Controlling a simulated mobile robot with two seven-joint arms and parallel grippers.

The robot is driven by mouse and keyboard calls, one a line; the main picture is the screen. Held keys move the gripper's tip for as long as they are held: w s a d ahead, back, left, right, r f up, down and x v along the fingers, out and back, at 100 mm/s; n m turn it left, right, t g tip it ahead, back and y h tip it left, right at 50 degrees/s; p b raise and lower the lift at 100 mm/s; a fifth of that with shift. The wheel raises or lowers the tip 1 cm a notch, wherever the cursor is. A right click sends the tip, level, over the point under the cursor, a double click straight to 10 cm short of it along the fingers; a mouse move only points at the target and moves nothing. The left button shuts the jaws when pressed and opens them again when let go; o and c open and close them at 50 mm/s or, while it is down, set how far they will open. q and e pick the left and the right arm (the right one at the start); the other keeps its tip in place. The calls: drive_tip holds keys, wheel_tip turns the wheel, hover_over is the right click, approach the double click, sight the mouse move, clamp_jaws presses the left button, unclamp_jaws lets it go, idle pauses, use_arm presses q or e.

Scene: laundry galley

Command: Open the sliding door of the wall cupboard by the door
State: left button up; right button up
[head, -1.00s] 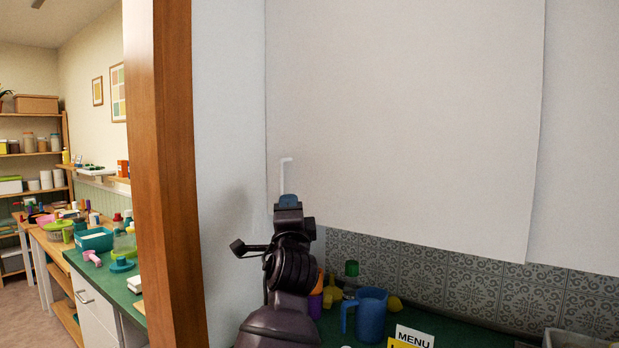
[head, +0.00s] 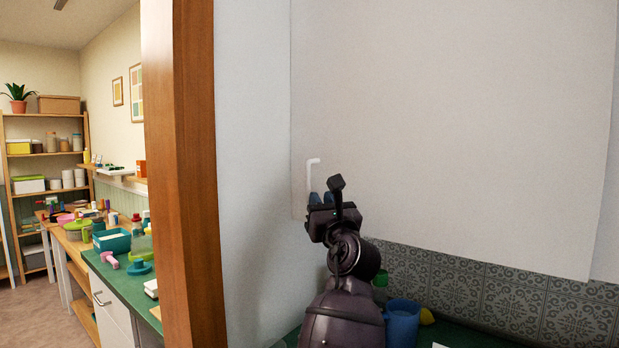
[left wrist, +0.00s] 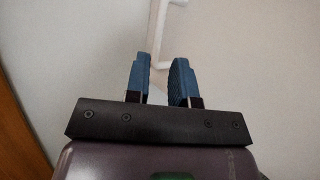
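The cupboard's white sliding door (head: 450,110) fills much of the head view as a flat panel; its left edge shows beside the bluish-white wall. A white bar handle (head: 312,172) stands upright near the door's lower left. My left gripper (head: 322,198) is just below the handle, its blue fingertips near the handle's lower part. In the left wrist view, the two blue fingers (left wrist: 160,75) are apart, and the handle (left wrist: 156,38) runs beyond and between their tips. I cannot tell how deep it sits between them. My right gripper is not in view.
A wooden post (head: 190,170) stands close on the left. Below the cupboard are a patterned tile wall (head: 480,290) and a green counter with a blue mug (head: 402,322). A cluttered green-topped counter (head: 125,275) and shelves lie further left.

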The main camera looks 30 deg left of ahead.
sight(309, 178)
use_arm(q)
drive_tip(key=x, duration=1)
drive_tip(key=shift+w+a+r, duration=0.15)
drive_tip(key=shift+w+a, duration=0.05)
drive_tip(key=shift+w, duration=0.05)
clamp_jaws()
